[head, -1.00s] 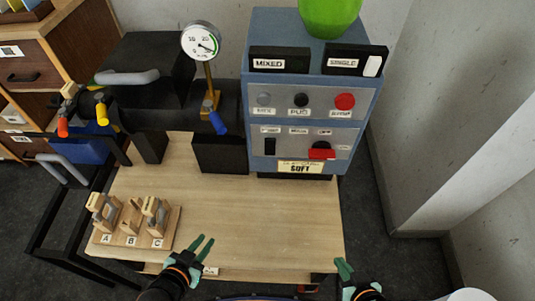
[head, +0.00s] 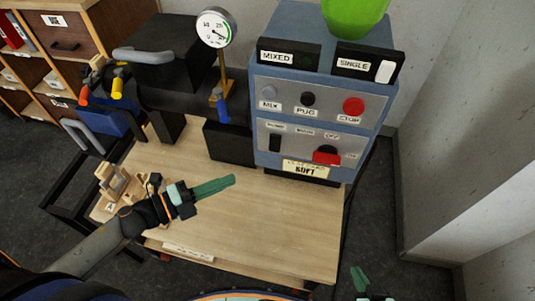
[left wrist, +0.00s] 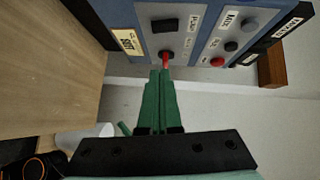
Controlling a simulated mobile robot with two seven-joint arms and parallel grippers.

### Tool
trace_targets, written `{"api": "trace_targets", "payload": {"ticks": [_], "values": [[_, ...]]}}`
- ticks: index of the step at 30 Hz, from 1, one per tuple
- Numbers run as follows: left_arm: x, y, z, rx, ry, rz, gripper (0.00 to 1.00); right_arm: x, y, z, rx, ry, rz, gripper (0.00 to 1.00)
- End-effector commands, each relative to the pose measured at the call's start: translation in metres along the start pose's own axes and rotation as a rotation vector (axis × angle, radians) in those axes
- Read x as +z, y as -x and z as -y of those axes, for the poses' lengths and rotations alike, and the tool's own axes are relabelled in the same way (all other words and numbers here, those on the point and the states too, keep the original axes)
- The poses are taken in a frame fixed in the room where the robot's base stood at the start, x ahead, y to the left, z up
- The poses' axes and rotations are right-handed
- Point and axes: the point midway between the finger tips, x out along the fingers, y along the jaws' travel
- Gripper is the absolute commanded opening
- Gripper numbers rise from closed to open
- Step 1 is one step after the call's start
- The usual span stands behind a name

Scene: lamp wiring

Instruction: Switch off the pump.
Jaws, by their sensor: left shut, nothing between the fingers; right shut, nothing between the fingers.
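The blue control box (head: 262,75) stands at the back of the table. Its lower panel has a black switch (head: 275,142) at left and a red switch (head: 327,155) at right. In the left wrist view, the label PUMP is beside the black switch (left wrist: 163,25). My left gripper (head: 233,180) is shut and empty above the table, in front of the box and left of the red switch. In the left wrist view, its tips (left wrist: 160,72) line up with the red switch (left wrist: 165,60); I cannot tell the gap. My right gripper (head: 359,279) is shut, low at the bottom edge.
The upper panel has grey MIX (head: 269,91), black PUG (head: 308,98) and red STOP (head: 354,106) buttons. A gauge (head: 216,28) stands left of the box. A wooden rack (head: 112,185) is partly behind my left arm. The table's front right is clear.

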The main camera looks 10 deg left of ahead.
Motion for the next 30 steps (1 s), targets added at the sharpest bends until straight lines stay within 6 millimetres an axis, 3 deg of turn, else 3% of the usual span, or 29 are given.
{"api": "trace_targets", "payload": {"ticks": [11,26,30], "values": [[0.001,-0.012,0.001,-0.003,0.002,0.003,0.00,-0.002,0.002,0.001,-0.001,0.000,0.000,0.00],[0.001,-0.105,0.003,-0.004,0.004,0.003,0.00,-0.011,0.010,0.001,-0.001,0.000,0.000,0.00],[0.018,-0.118,0.001,-0.003,0.003,0.004,0.00,-0.009,0.009,0.001,-0.001,0.000,0.000,0.00]]}}
